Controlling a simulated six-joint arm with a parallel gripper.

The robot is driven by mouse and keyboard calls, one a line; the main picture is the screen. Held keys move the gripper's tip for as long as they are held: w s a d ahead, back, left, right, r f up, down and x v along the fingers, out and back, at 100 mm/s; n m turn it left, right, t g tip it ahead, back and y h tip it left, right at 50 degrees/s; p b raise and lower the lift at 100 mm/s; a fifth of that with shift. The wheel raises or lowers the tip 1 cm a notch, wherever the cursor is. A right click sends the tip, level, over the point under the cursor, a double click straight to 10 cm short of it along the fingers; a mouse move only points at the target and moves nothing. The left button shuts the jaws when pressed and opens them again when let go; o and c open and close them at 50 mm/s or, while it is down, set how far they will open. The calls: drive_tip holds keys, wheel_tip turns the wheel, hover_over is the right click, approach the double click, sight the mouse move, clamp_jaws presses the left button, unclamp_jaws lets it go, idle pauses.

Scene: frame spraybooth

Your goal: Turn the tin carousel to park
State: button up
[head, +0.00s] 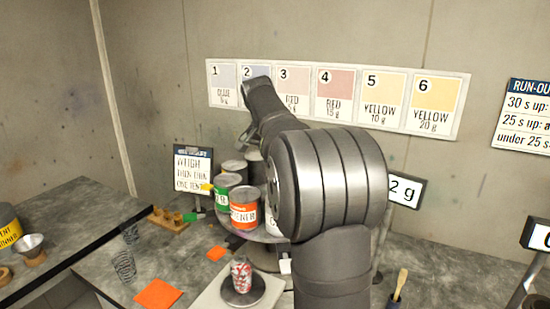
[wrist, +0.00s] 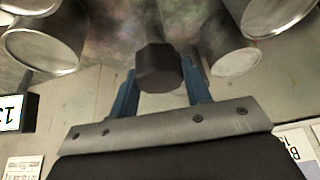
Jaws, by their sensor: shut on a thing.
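The tin carousel (head: 258,236) stands on the bench in the head view, a round tray partly hidden behind my arm. It bears a green-labelled tin (head: 222,194), an orange-labelled tin (head: 244,212) and plain grey tins (head: 235,167). In the wrist view, my gripper (wrist: 161,84) has its two blue fingers on either side of a dark faceted knob (wrist: 158,66) and is shut on it. Bare metal tins (wrist: 48,45) surround the knob there. The head view hides my gripper behind the arm. I see no park mark.
Orange cards (head: 158,294) lie on the bench. A small sign (head: 193,170), a gram display (head: 405,190) and a brush (head: 400,283) stand nearby. Colour charts hang behind.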

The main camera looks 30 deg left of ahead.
drive_tip(key=m+h, duration=0.1)
drive_tip(key=m, duration=0.3)
drive_tip(key=shift+m+h, duration=0.3)
drive_tip(key=shift+h, duration=0.1)
drive_tip(key=m+g+h, duration=0.1)
drive_tip(key=m, duration=0.2)
drive_tip(key=shift+m, duration=0.4)
drive_tip(key=m+g+h, duration=0.1)
drive_tip(key=m, duration=0.2)
drive_tip(key=shift+m+g, duration=0.9)
drive_tip(key=shift+m, duration=1.1)
drive_tip(key=shift+r, duration=0.1)
drive_tip(key=o, duration=1.4)
